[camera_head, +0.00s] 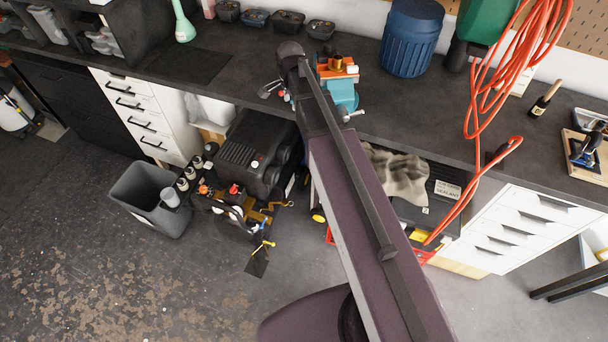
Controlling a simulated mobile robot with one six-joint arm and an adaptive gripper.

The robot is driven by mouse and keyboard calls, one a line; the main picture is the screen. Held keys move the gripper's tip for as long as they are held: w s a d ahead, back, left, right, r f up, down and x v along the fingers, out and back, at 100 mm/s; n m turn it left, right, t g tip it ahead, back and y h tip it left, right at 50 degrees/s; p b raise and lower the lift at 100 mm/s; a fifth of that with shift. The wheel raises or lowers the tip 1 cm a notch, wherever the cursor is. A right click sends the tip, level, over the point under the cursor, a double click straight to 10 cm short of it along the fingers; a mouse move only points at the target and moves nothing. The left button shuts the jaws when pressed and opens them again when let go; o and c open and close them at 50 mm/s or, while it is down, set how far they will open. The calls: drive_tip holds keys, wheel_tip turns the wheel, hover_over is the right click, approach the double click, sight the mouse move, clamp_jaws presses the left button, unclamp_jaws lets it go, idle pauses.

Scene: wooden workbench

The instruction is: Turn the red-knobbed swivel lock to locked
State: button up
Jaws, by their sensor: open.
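A teal vise (341,95) stands at the front edge of the dark workbench, just right of my arm. Its metal handle (355,115) shows at its lower right. A small red knob (282,97) beside grey metal shows just left of my arm, near the bench edge. It looks like the red knob of the swivel lock, but it is too small to read its setting. My arm rises from the bottom and covers the space between the knob and the vise.
Orange parts (338,66) lie at the vise's top. A blue barrel (411,38) stands behind it to the right. A red hose (520,60) hangs over the bench at right. Small dark bins (288,21) line the back. The bench left of the arm is mostly clear.

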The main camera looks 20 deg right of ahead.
drive_tip(key=s+f+n+g+b, duration=0.1)
drive_tip(key=s+f+n+b, duration=0.9)
drive_tip(key=s+f+b, duration=0.4)
drive_tip(key=shift+s+f+n+b, duration=0.3)
drive_tip(key=shift+s+f+b, duration=0.1)
drive_tip(key=shift+f+b, duration=1.75)
drive_tip(key=shift+w+d+f, duration=0.1)
drive_tip(key=shift+f, duration=0.1)
drive_tip(key=w+a+r+n+t+h, duration=0.1)
drive_tip(key=w+r+n+h, duration=0.2)
drive_tip(key=w+h, duration=0.15)
drive_tip(key=w+a+r+n+t+h, duration=0.1)
drive_tip(key=w+r+n+t+h, duration=0.1)
drive_tip(key=w+r+n+h, duration=0.3)
drive_tip(key=w+a+r+n+t+h+p, duration=0.1)
drive_tip(key=w+a+r+n+t+h, duration=0.2)
drive_tip(key=w+a+r+t, duration=0.2)
drive_tip(key=w+a+r, duration=0.2)
drive_tip(key=w+a, duration=0.1)
drive_tip(key=a, duration=0.1)
drive_tip(key=shift+r, duration=0.25)
drive_tip(key=shift+w, duration=0.1)
drive_tip(key=shift+b+x, duration=1.35)
drive_tip(key=shift+x, duration=5.45)
